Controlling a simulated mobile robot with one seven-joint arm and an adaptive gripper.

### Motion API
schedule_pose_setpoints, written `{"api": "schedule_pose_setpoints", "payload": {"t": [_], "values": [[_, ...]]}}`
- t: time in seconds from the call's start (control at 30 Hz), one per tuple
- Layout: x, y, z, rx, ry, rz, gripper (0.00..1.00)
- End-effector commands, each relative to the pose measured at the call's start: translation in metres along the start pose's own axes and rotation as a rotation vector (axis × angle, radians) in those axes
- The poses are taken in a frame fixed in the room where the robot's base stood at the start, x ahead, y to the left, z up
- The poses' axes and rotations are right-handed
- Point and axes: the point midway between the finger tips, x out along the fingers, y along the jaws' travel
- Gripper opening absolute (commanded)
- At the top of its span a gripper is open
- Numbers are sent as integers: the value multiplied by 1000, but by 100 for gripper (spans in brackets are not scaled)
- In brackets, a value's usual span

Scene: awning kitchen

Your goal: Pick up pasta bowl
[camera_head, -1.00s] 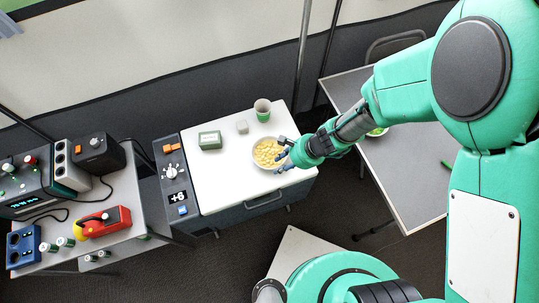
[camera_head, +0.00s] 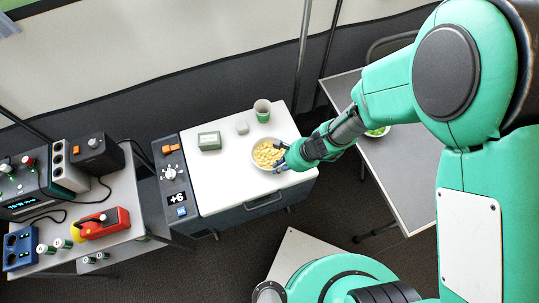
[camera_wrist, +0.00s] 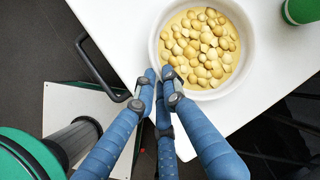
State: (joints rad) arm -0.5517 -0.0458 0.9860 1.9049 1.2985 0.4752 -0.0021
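The pasta bowl (camera_head: 253,158) is round and white, filled with pale yellow pieces. It stands on the right part of the white counter top. It also shows at the top of the wrist view (camera_wrist: 243,75). My gripper (camera_head: 279,157) has reached the bowl's right side in the head view. In the wrist view its blue fingertips (camera_wrist: 160,75) come close together at the bowl's near rim. I cannot tell whether they pinch the rim or only sit beside it. The fingers hide a small part of the rim.
A grey table (camera_head: 405,180) is at the right. A cluttered bench (camera_head: 140,190) is at the left.

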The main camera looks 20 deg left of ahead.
Motion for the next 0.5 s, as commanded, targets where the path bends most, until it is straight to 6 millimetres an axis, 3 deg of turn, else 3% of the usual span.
{"api": "schedule_pose_setpoints", "payload": {"t": [0.5], "values": [[-3, -1, 1, 0, 0, -1, 0]]}}
